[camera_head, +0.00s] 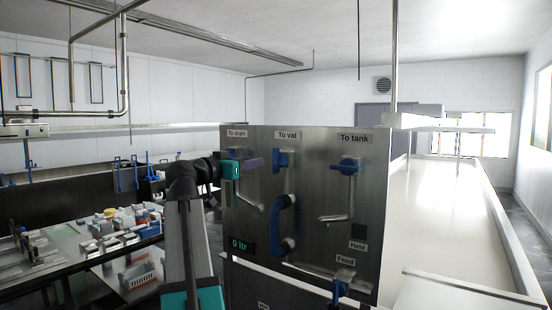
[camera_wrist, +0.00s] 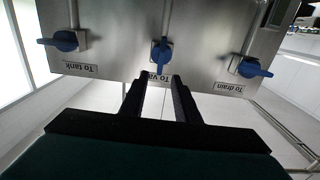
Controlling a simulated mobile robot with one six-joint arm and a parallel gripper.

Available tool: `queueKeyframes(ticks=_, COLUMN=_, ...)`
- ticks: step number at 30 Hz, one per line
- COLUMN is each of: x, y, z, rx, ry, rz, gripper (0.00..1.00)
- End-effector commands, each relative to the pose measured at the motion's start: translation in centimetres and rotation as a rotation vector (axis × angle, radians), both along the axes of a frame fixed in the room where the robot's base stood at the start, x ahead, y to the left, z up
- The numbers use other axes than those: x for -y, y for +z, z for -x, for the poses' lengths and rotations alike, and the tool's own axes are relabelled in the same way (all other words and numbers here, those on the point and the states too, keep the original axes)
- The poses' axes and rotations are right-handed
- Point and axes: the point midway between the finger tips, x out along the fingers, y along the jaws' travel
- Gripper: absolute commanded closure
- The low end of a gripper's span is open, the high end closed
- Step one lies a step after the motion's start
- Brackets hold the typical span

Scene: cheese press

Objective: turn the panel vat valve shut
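The steel panel (camera_head: 310,200) carries three valves with blue handles under labels. The vat valve (camera_head: 283,160) is under the "To vat" label (camera_head: 287,135); its handle looks upright. In the wrist view the vat valve (camera_wrist: 161,52) is at the centre, its lever in line with the pipe. My gripper (camera_head: 258,163) is left of the vat valve, in front of the drain valve area. In the wrist view my gripper (camera_wrist: 162,77) has its two dark fingers apart, pointing at the vat valve, with nothing visibly held. One finger covers part of the label. I cannot tell whether they touch the handle.
The tank valve (camera_head: 348,166) and, in the wrist view, the drain valve (camera_wrist: 250,68) flank it with handles sideways. A feed valve (camera_head: 339,288) is low right. A long white vat (camera_head: 440,200) lies behind right.

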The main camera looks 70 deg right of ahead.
Motion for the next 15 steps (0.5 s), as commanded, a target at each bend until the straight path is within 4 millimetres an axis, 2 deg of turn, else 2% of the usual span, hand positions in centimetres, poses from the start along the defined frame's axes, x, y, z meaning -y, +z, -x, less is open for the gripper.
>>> queueKeyframes(ticks=8, x=2.2, y=0.2, z=0.6, rx=0.000, ry=-0.001, rz=-0.001, gripper=0.71)
queueKeyframes(ticks=15, x=5.4, y=0.3, z=1.4, rx=0.000, ry=-0.002, rz=-0.001, gripper=0.71)
